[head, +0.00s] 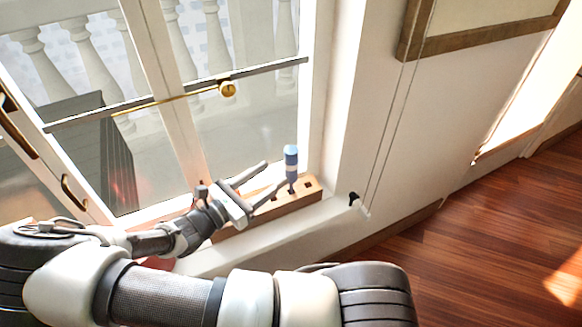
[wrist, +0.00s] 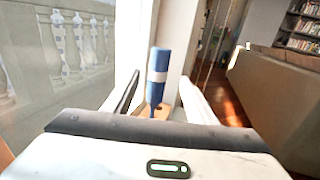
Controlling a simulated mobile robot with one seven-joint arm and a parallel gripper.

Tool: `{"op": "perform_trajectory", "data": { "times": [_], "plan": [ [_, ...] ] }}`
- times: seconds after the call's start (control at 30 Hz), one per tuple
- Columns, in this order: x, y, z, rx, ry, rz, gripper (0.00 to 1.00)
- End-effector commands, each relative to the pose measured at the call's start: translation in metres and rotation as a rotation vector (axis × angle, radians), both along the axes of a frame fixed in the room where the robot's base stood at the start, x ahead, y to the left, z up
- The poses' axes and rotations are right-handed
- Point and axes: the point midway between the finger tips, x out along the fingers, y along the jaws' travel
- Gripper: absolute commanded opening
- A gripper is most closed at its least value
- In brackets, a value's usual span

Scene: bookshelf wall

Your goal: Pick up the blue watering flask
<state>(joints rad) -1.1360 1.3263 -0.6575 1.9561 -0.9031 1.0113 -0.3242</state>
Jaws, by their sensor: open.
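The blue watering flask (head: 291,167) is a slim upright bottle with a pale band around its middle. It stands at a wooden block (head: 308,188) with dark holes on the window ledge. In the wrist view the flask (wrist: 158,77) is upright ahead, between the directions of my two fingers. My gripper (head: 268,180) is open and empty, just left of the flask in the head view. In the wrist view my gripper (wrist: 160,97) has its fingers spread on either side of the flask's lower part.
A glazed window with a metal bar (head: 180,93) and a brass knob (head: 228,89) stands behind the ledge. A white wall (head: 400,130) rises on the right. The wooden floor (head: 470,240) is clear at the right.

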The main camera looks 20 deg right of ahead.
Motion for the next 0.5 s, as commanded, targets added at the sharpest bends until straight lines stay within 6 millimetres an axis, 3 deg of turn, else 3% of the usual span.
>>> {"op": "perform_trajectory", "data": {
  "times": [0.23, 0.5],
  "plan": [
    [0.017, -0.050, -0.001, -0.001, 0.000, -0.004, 0.52],
    [0.026, -0.073, 0.000, 0.002, -0.002, -0.003, 0.52]
  ]
}}
